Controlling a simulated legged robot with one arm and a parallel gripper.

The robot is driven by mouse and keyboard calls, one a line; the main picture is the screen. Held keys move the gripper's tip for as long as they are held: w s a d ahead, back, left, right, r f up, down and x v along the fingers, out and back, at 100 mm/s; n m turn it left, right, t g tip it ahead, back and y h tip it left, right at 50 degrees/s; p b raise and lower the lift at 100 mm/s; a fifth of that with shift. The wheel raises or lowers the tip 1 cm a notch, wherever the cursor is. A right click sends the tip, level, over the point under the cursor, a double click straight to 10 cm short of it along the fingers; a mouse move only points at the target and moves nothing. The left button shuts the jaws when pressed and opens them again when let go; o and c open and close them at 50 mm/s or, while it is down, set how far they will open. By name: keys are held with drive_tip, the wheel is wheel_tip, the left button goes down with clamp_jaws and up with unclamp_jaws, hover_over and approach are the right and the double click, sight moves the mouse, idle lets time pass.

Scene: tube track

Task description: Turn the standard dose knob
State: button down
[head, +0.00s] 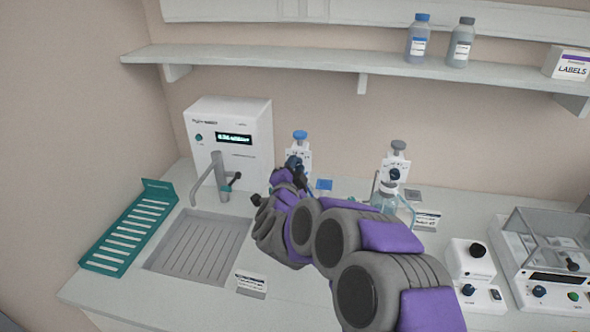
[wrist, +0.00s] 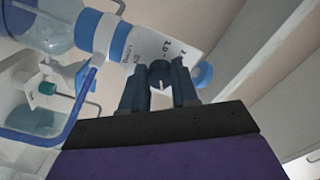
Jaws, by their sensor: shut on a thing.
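The blue-topped bottle dispenser (head: 300,137) stands on the bench beyond my arm. Its dark blue dose knob (head: 293,162) is on its front. In the wrist view, the knob (wrist: 159,72), with a pale mark, sits between my two dark fingers. My gripper (wrist: 157,82) is shut on it. The white dispenser body (wrist: 150,48) with printed text and a blue collar appears tilted behind the fingers. In the head view, my gripper (head: 284,178) is at this dispenser, and my arm hides its bottle.
A second dispenser with a grey top (head: 398,147) stands to the right. A white purifier (head: 231,137), tap and sink (head: 200,246) are on the left, with a teal rack (head: 130,228). A small white device (head: 470,262) and a balance (head: 545,270) stand right. A shelf (head: 330,65) runs above.

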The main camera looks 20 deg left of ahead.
drive_tip(key=shift+f, duration=0.35)
drive_tip(key=c, duration=1.1)
unclamp_jaws()
drive_tip(key=shift+a, duration=0.1)
drive_tip(key=shift+o, duration=1.2)
drive_tip(key=shift+r, duration=0.1)
drive_tip(key=shift+r, duration=0.1)
drive_tip(key=s+d+p, duration=0.1)
drive_tip(key=s+p, duration=0.1)
drive_tip(key=s, duration=1.5)
drive_tip(key=shift+s+p, duration=0.15)
drive_tip(key=shift+p, duration=0.25)
